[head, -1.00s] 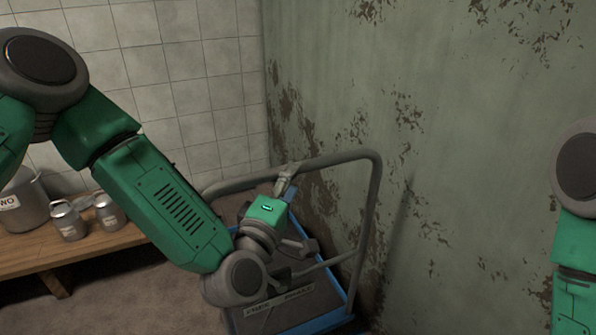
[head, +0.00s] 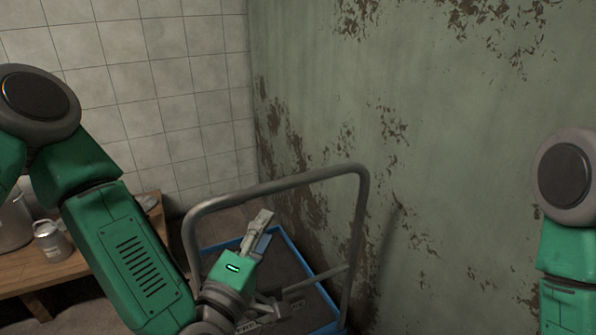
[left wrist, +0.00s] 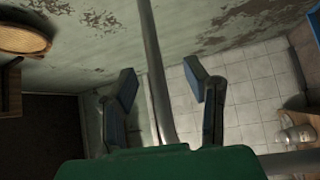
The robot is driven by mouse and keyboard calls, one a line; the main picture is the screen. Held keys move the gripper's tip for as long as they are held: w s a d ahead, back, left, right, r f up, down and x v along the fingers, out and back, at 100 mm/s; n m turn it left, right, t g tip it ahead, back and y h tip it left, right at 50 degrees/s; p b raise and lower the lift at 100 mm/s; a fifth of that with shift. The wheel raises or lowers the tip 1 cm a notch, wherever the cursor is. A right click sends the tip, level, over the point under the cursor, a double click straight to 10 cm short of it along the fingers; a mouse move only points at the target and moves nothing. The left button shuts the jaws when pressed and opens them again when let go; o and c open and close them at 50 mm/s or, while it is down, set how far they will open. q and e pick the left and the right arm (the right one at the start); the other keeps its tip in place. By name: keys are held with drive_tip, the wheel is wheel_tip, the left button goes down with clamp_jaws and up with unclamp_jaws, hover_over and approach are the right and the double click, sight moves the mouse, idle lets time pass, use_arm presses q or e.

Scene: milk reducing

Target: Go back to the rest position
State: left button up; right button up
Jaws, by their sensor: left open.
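My left gripper (head: 259,228) is in front of the blue-edged cart, near its grey tubular handle. In the left wrist view my left gripper (left wrist: 160,88) has its two fingers spread apart, with nothing held between them. The cart's handle (head: 362,230) arches above the cart bed (head: 285,242); in the left wrist view a grey bar (left wrist: 158,75) runs up past the open fingers. My right arm shows only in part at the right edge of the head view, and its gripper is out of the picture.
A peeling green wall (head: 450,130) stands close behind and right of the cart. A tiled wall (head: 190,80) is at the back left.

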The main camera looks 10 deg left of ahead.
use_arm(q)
drive_tip(key=s+a+f+m+g, duration=0.1)
drive_tip(key=s+f+m+g, duration=0.25)
drive_tip(key=f, duration=0.35)
drive_tip(key=s+a+f+m+g+p, duration=0.1)
drive_tip(key=s+a+f+m+g, duration=0.15)
drive_tip(key=s+f+g, duration=0.4)
drive_tip(key=s+f+m+g, duration=0.15)
drive_tip(key=f+m, duration=0.25)
drive_tip(key=f, duration=0.4)
drive_tip(key=s+a+f+m+g+y, duration=0.2)
drive_tip(key=s+a+f+g, duration=0.1)
drive_tip(key=s+a, duration=0.3)
drive_tip(key=s+a+f+m+g+y, duration=0.2)
drive_tip(key=s+a+f+g, duration=0.1)
drive_tip(key=s+a, duration=0.4)
drive_tip(key=shift+s+f+g+p, duration=0.3)
drive_tip(key=shift+s+f+g, duration=0.05)
drive_tip(key=shift+s, duration=0.75)
drive_tip(key=shift+w, duration=0.15)
